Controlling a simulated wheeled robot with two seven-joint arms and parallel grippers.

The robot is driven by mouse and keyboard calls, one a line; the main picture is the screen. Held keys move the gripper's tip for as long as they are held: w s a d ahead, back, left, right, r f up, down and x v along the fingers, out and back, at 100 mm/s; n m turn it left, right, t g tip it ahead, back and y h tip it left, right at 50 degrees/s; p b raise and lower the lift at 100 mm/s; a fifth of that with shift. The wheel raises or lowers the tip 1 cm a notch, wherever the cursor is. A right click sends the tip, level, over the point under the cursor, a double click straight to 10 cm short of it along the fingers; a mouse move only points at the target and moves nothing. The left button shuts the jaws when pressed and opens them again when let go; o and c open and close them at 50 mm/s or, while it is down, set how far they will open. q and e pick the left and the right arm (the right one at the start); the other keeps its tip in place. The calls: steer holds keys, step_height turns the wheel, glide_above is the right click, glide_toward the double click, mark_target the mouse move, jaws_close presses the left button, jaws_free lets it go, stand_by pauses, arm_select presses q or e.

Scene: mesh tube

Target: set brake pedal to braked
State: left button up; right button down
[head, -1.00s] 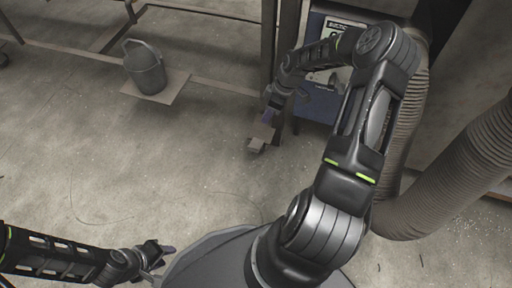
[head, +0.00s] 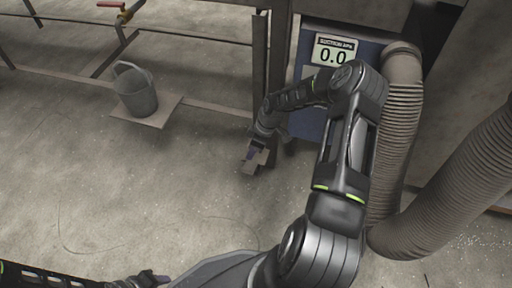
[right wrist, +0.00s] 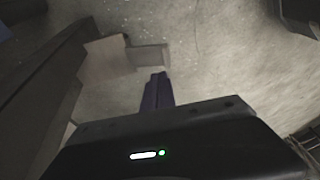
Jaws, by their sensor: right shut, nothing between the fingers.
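The brake pedal (head: 251,168) is a small grey-brown block low at the foot of the dark metal post, near the floor. In the right wrist view the pedal shows as a tan plate with a grey end (right wrist: 150,57). My right gripper (head: 251,153) is shut and empty, right at the pedal in the head view. Its dark bluish fingers (right wrist: 157,90) point toward the pedal's grey end; I cannot tell whether they touch it. My left gripper (head: 152,277) is at the bottom edge, far from the pedal, and its jaws are unclear.
A blue panel with a display (head: 333,54) reading 0.0 stands behind my right arm. Ribbed hoses (head: 397,135) run down at the right. A red-handled valve (head: 112,5) is at the top. The floor at centre-left is clear.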

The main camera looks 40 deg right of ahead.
mark_target(247, 168)
steer(key=f, duration=0.1)
steer(key=f+b, duration=0.1)
steer(key=a+f, duration=0.1)
steer(key=f, duration=0.1)
steer(key=shift+s+a, duration=0.1)
steer(key=shift+s, duration=0.25)
steer(key=shift+s+a, duration=0.1)
